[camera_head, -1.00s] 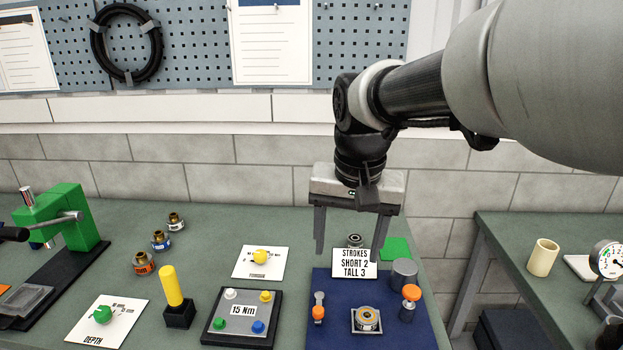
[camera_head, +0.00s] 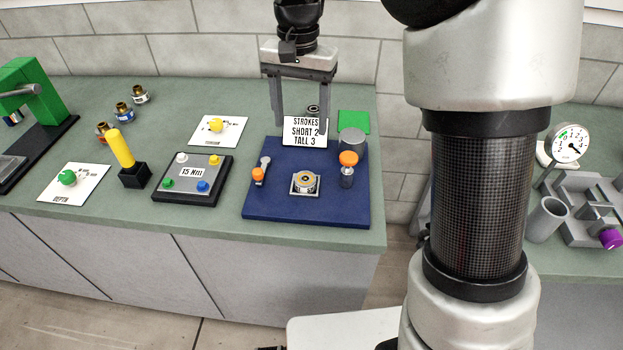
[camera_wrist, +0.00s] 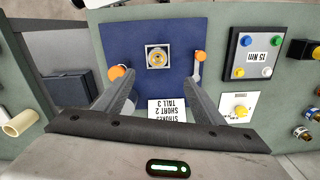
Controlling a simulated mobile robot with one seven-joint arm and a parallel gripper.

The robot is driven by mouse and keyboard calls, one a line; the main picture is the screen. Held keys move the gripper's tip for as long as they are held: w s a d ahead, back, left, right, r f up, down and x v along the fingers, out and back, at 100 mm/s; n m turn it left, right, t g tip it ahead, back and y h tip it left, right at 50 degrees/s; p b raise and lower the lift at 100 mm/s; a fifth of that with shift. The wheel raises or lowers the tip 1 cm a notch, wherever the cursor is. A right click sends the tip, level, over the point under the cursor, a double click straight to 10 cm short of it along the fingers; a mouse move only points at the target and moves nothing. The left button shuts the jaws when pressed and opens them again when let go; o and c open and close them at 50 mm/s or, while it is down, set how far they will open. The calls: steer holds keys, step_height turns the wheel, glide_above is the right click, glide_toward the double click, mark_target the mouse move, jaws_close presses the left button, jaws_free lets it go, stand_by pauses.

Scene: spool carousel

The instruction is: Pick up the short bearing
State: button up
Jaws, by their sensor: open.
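A metal ring-shaped bearing with a yellowish centre (camera_head: 306,180) sits in a square nest on the blue board (camera_head: 270,208); it also shows in the wrist view (camera_wrist: 157,57). Another small dark metal ring (camera_head: 313,109) stands behind the strokes sign (camera_head: 305,132), partly hidden by it. I cannot tell by look which of them is the short bearing. My gripper (camera_head: 301,119) is open and empty, pointing down around the area of the sign. In the wrist view its fingers (camera_wrist: 157,84) are spread wide, with the nested bearing beyond the fingertips.
On the blue board stand an orange-topped post (camera_head: 347,172), a grey cylinder (camera_head: 352,139) and a small orange-ended lever (camera_head: 259,172). A green patch (camera_head: 354,121) lies behind. The 15 Nm button box (camera_head: 192,179) is left. My arm blocks the view on the right.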

glide_above(305, 178)
steer(key=f, duration=1.1)
steer(key=shift+s+a+f+b, duration=0.25)
steer(key=shift+a+f+b, duration=0.05)
steer(key=shift+a+b, duration=0.05)
steer(key=shift+w+d+f, duration=0.1)
steer(key=shift+d+f, duration=0.1)
steer(key=shift+f, duration=1.15)
steer(key=shift+d+f, duration=0.2)
steer(key=shift+f, duration=1.15)
steer(key=shift+r, duration=0.1)
steer(key=c, duration=1.5)
